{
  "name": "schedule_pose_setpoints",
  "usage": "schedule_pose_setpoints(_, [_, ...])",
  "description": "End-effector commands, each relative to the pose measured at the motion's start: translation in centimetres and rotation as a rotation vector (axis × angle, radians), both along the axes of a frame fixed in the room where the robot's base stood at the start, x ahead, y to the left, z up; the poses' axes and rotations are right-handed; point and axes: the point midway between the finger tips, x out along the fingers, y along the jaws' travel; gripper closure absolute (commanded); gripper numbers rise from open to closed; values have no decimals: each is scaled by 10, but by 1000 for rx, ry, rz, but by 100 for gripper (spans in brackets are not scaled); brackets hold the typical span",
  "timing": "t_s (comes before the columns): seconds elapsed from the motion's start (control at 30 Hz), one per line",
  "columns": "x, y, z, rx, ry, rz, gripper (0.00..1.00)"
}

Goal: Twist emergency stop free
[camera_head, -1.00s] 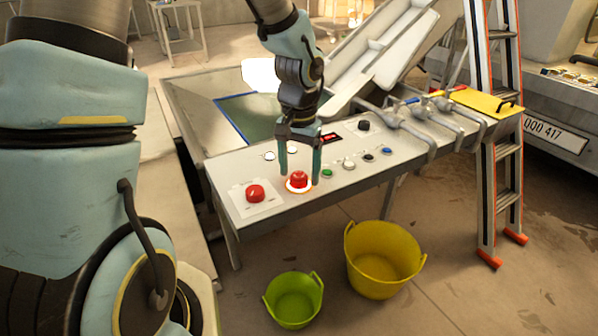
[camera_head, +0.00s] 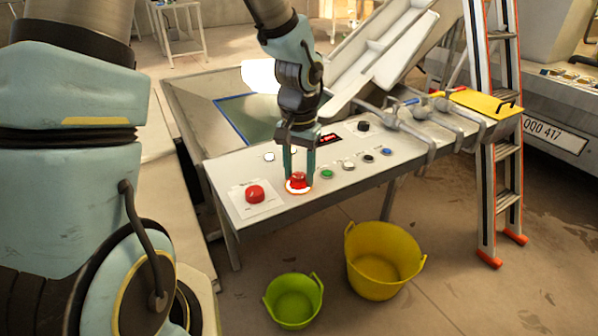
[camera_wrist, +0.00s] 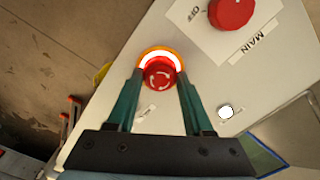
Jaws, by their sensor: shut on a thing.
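The emergency stop (camera_head: 298,180) is a red mushroom button on a lit white and orange ring, near the front edge of the pale control panel (camera_head: 335,182). In the wrist view the red button (camera_wrist: 159,75) shows curved arrows on its cap, with the glowing ring around its far side. My gripper (camera_head: 299,174) points down over the button. In the wrist view its two teal fingers (camera_wrist: 160,80) reach to either side of the cap and are shut on it. The exact finger contact is partly hidden.
A red MAIN rotary switch (camera_head: 255,194) sits to the left on a white plate. Green (camera_head: 327,174), white (camera_head: 348,166), black and blue buttons lie to the right. Metal levers (camera_head: 405,120) stand farther right. Green (camera_head: 294,300) and yellow (camera_head: 383,260) buckets stand on the floor in front.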

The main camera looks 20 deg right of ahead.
Motion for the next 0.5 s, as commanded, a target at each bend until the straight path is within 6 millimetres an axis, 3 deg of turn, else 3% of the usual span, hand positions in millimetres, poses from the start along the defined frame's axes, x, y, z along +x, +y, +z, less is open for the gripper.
schedule_pose_setpoints(0.1, [0, 0, 0, 0, 0, 0, 100])
schedule_pose_setpoints(0.5, [0, 0, 2, 1, 1, -70, 100])
